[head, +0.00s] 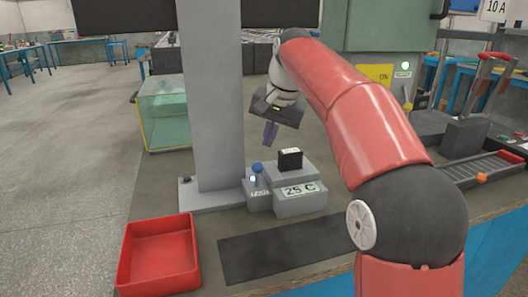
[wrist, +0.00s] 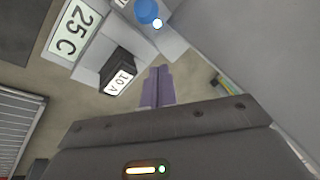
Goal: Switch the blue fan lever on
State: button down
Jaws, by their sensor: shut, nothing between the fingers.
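The blue fan lever is a small blue knob (head: 257,167) on a grey box with a small label and a lit spot, at the foot of the grey column. It also shows at the top of the wrist view (wrist: 146,11), with a bright light beside it. My gripper (head: 270,132) has purple fingers and hangs above and slightly right of the lever, apart from it. In the wrist view my gripper's fingers (wrist: 158,85) are together with nothing between them. Which way the lever is set cannot be told.
A grey block labelled 25 C (head: 300,205) holds a black 10 A block (head: 290,159), just right of the lever. A red tray (head: 160,255) stands front left. A dark mat (head: 275,252) lies in front. The grey column (head: 212,100) rises behind the lever. A glass tank (head: 165,115) stands behind left.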

aim_at(257, 175)
jog(key=shift+s+a+f+b, duration=0.15)
jog(key=shift+s+a+f, duration=0.15)
jog(key=shift+s, duration=0.25)
jog(key=shift+s+a+f+b, duration=0.15)
jog(key=shift+s+f, duration=0.2)
jog(key=shift+s, duration=0.25)
jog(key=shift+s+a+f+b, duration=0.15)
jog(key=shift+s+a+f, duration=0.15)
jog(key=shift+s, duration=0.25)
jog(key=shift+d, duration=0.1)
jog(key=shift+s+d+f+t+b, duration=0.1)
jog(key=shift+s+f+t+b, duration=0.25)
jog(key=shift+b, duration=0.85)
jog(key=b, duration=0.1)
jog(key=s+t+b, duration=0.1)
jog(key=b, duration=0.1)
jog(key=shift+d+f+y, duration=0.15)
jog(key=shift+f+y, duration=0.05)
jog(key=shift+y, duration=0.1)
jog(key=shift+s+d+t+b, duration=0.1)
jog(key=shift+s+t+b, duration=0.45)
jog(key=shift+b, duration=0.7)
jog(key=shift+r+t+y+b, duration=0.2)
jog(key=shift+t+y+b, duration=0.1)
jog(key=shift+r, duration=0.1)
